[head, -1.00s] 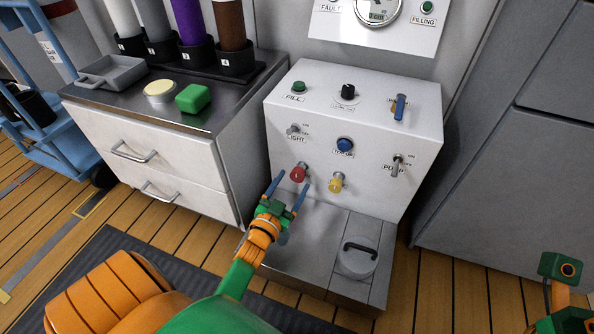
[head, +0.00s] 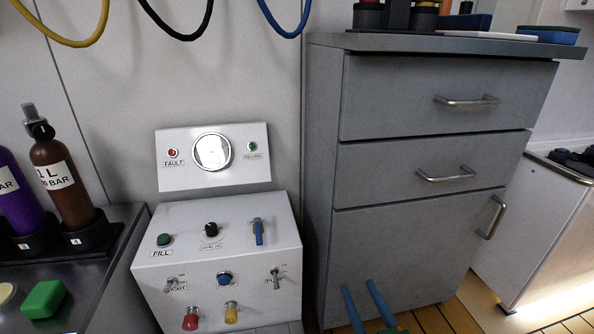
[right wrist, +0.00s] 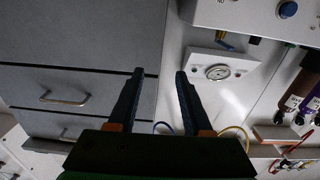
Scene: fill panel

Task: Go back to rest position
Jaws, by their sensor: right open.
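My right gripper (head: 359,286) shows at the bottom edge of the head view, with its two blue fingers apart and nothing between them. It is in front of the grey cabinet's lower door. In the right wrist view the dark fingers of the gripper (right wrist: 159,74) are also spread and empty. The white fill panel (head: 190,242) is at the lower left of the head view, left of the gripper and apart from it. Its red knob (head: 190,320) and yellow knob (head: 231,315) are clear of any gripper. My left gripper is not in view.
A grey cabinet (head: 410,144) with handles stands at the right. A gauge board (head: 175,180) is above the panel. Brown (head: 62,190) and purple bottles stand in holders at the left, near a green block (head: 43,299). Hoses hang above. Wooden floor shows low at the right.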

